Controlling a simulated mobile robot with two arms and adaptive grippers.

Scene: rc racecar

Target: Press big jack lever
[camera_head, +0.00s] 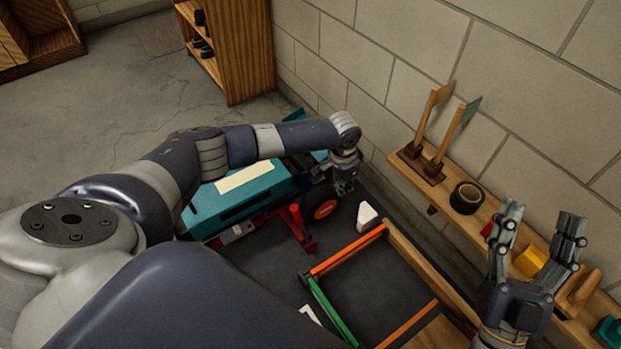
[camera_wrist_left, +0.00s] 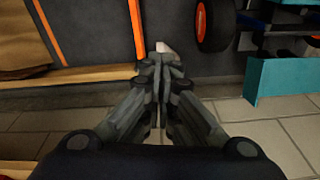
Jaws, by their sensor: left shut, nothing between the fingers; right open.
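A red jack-like stand (camera_head: 301,229) is beside the teal racecar (camera_head: 243,194), left of its orange-rimmed wheel (camera_head: 321,204). I cannot make out clearly which part is the big jack lever. My left gripper (camera_head: 344,186) is shut and empty, pointing down beside the car's wheel end, above and right of the red stand. In the left wrist view its closed fingers (camera_wrist_left: 162,72) point toward a small white block (camera_wrist_left: 163,47), with the wheel (camera_wrist_left: 213,22) to the right. My right gripper (camera_head: 541,232) is open and empty over the wall-side shelf.
The white block (camera_head: 367,215) lies on the dark mat near the wheel. An orange and green frame (camera_head: 331,306) lies in front. The wooden shelf (camera_head: 405,172) along the wall carries tools, a black tape roll (camera_head: 467,197) and a yellow block (camera_head: 530,262). A wooden cabinet (camera_head: 243,60) stands behind.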

